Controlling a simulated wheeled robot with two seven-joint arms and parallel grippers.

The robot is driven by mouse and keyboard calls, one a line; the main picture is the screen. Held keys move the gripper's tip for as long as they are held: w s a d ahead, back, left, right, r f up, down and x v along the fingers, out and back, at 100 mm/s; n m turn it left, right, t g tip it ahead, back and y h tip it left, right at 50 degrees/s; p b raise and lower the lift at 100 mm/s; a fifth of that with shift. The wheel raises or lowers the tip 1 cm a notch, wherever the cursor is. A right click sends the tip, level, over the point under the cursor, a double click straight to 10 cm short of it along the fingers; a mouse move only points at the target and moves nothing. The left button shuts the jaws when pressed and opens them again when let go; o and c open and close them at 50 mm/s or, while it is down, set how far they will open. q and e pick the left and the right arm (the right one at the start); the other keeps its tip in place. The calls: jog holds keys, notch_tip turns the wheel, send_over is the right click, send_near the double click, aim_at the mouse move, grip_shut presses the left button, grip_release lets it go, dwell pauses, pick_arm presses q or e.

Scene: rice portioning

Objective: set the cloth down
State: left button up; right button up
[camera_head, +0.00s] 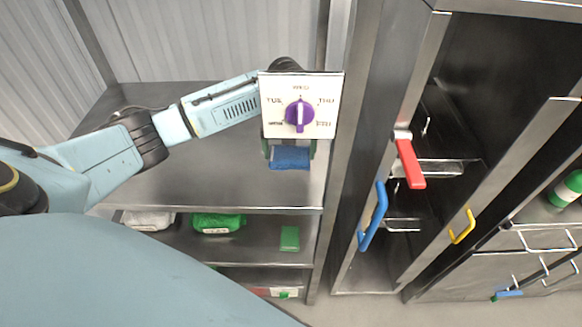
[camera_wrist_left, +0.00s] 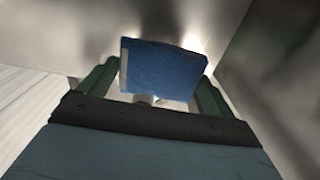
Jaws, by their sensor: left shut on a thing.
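A blue cloth (camera_head: 290,158) is held between the fingers of my left gripper (camera_head: 289,150), over the metal shelf top (camera_head: 220,180). In the left wrist view the cloth (camera_wrist_left: 160,70) shows as a flat blue block, with the green fingers of my left gripper (camera_wrist_left: 153,85) on either side of it. I cannot tell whether the cloth touches the shelf top. My right gripper is not in view.
A white dial panel (camera_head: 270,110) with a purple knob (camera_head: 299,114) hides part of my left wrist. Green packs (camera_head: 218,222) and a white pack (camera_head: 148,219) lie on the lower shelf. Right of it stands a metal cabinet with blue (camera_head: 373,217), red (camera_head: 410,165) and yellow (camera_head: 463,228) handles.

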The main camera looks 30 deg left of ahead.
aim_at(289, 177)
pick_arm(q)
jog(key=shift+f, duration=3.3)
jog(key=shift+f, duration=0.2)
jog(key=o, duration=0.7)
jog(key=shift+r, duration=0.15)
notch_tip(289, 177, up, 12)
jog(key=shift+r, duration=0.1)
